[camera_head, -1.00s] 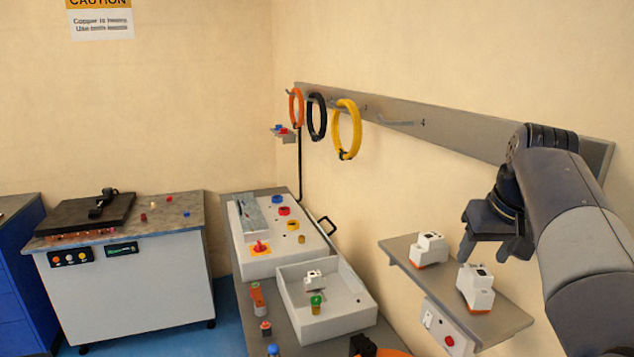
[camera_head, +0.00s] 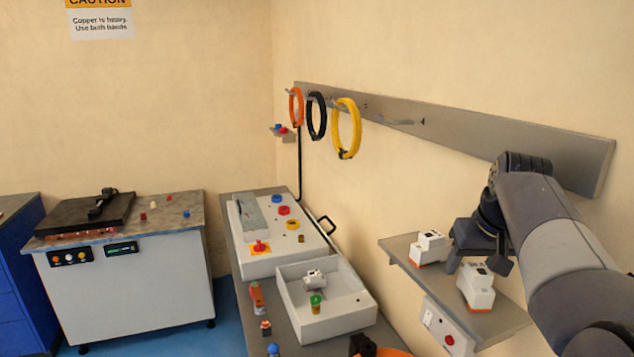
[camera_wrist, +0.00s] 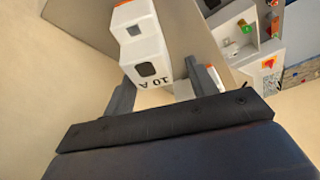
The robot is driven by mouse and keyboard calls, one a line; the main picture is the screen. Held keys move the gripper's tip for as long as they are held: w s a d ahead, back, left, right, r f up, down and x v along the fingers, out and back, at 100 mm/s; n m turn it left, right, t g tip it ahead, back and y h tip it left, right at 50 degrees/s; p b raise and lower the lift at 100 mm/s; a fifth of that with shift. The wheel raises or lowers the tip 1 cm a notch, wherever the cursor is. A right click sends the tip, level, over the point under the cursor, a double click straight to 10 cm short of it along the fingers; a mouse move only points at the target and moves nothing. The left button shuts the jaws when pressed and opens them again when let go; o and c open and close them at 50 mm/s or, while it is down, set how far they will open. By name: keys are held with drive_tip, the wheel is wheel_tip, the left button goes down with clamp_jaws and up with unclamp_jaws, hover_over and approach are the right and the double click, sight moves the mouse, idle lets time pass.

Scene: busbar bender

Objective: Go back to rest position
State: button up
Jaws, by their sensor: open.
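My gripper (camera_head: 482,262) is open at the right, over the grey wall shelf. Two white breakers with orange bases stand on the shelf. The left breaker (camera_head: 430,247) is just left of my gripper. The right breaker (camera_head: 477,290) is at or just below my fingertips, partly hidden by them. In the wrist view, a white block marked "10 A" (camera_wrist: 143,45) shows beyond and between my open fingers (camera_wrist: 165,88). I cannot tell whether the fingers touch it.
The grey shelf (camera_head: 400,245) sticks out from the wall, with a socket box (camera_head: 440,328) under it. A white tray (camera_head: 345,318) stands on the bench at left. Cable coils (camera_head: 347,128) hang from a wall rail (camera_head: 450,128). A bending machine (camera_head: 130,275) stands far left.

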drive_tip(key=r, duration=0.2)
drive_tip(key=a+r+b, duration=0.1)
drive_tip(key=r, duration=0.2)
drive_tip(key=shift+s+r, duration=0.1)
drive_tip(key=shift+s, duration=0.05)
drive_tip(key=s+a+b, duration=0.2)
drive_tip(key=s+a, duration=0.1)
drive_tip(key=a, duration=0.6)
drive_tip(key=s+a+b, duration=0.2)
drive_tip(key=s+a, duration=0.1)
drive_tip(key=a, duration=0.5)
drive_tip(key=w+r+p+x, duration=0.1)
drive_tip(key=w+p+x, duration=0.25)
drive_tip(key=x, duration=1.15)
drive_tip(key=d+f+p, duration=0.1)
drive_tip(key=f+p, duration=0.1)
drive_tip(key=f, duration=0.5)
drive_tip(key=w+d+f+p, duration=0.1)
drive_tip(key=d+f, duration=0.1)
drive_tip(key=f, duration=0.5)
drive_tip(key=shift+w+d+f+p, duration=0.2)
drive_tip(key=shift+w+f+p, duration=0.05)
drive_tip(key=shift+f+p, duration=0.15)
drive_tip(key=shift+r+n, duration=0.1)
drive_tip(key=shift+n, duration=0.2)
